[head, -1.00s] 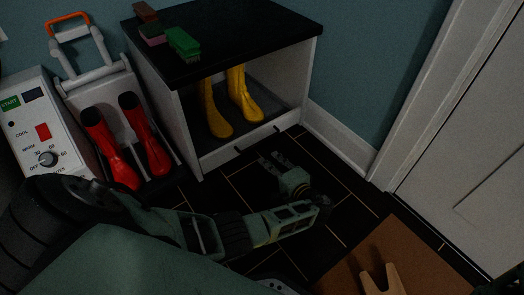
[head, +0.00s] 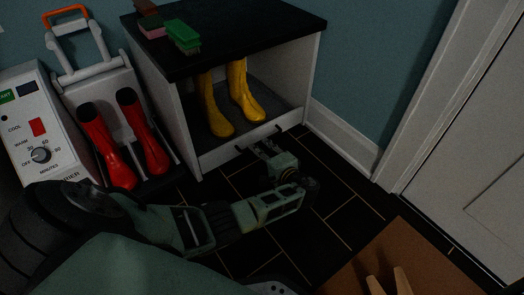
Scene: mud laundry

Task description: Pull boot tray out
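The boot tray (head: 205,161) is the low pale-fronted drawer at the bottom of the open cabinet. A pair of yellow boots (head: 238,95) stands upright in it. A dark bar handle (head: 278,127) is on its front, with its middle partly hidden by my gripper. My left gripper (head: 262,146) is at the handle, its two fingers slightly apart and pointing at the tray front. I cannot tell whether the fingers touch the handle. The tray looks pushed in, its front about flush with the cabinet. My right gripper is out of view.
The cabinet's black top (head: 240,30) holds a green brush (head: 183,35) and other small items. Red boots (head: 118,150) stand on a boot dryer (head: 40,130) at left. A brown mat (head: 400,255) with a wooden piece lies at lower right. Dark tiled floor before the cabinet is clear.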

